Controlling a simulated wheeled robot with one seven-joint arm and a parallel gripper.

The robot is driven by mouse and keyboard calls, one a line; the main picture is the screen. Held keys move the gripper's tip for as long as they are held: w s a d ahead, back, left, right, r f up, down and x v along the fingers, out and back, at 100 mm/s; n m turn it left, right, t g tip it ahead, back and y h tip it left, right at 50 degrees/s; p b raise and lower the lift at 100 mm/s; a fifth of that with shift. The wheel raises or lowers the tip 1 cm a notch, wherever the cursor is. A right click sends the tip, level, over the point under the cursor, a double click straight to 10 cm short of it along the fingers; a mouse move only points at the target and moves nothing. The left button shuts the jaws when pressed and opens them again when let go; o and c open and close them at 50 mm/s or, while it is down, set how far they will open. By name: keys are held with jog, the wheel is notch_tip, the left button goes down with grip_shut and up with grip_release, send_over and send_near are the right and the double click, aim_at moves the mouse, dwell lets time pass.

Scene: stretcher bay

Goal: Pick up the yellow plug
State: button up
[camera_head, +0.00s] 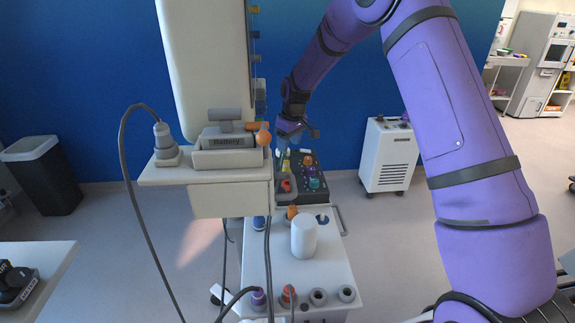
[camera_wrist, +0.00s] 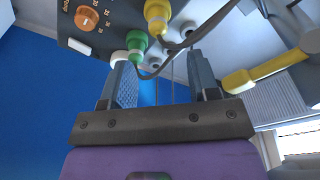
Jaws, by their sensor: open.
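The yellow plug (camera_wrist: 157,14) sits against a dark panel at the top of the wrist view, with a dark cable running from it. A green plug (camera_wrist: 137,44) is just below and left of it. My gripper (camera_wrist: 160,65) is open and empty, its two fingers pointing toward the panel, with both plugs beyond the fingertips. In the head view my gripper (camera_head: 292,132) is above the dark panel box (camera_head: 312,186) at the back of the cart. A small yellow part (camera_head: 285,164) shows there just below it, partly hidden.
An orange knob (camera_wrist: 87,19) is on the panel. A yellow bar (camera_wrist: 265,70) lies right of my fingers. The cart (camera_head: 325,262) carries a white cylinder (camera_head: 304,236). A shelf (camera_head: 205,176) with a battery holder (camera_head: 228,158) stands close left. Cables hang in front.

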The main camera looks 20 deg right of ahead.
aim_at(286, 162)
jog(key=f, duration=0.3)
jog(key=w+f, duration=0.1)
jog(key=f, duration=0.5)
jog(key=shift+w+a+f, duration=0.15)
jog(key=shift+w+a, duration=0.1)
jog(key=shift+a, duration=0.1)
jog(key=c, duration=1)
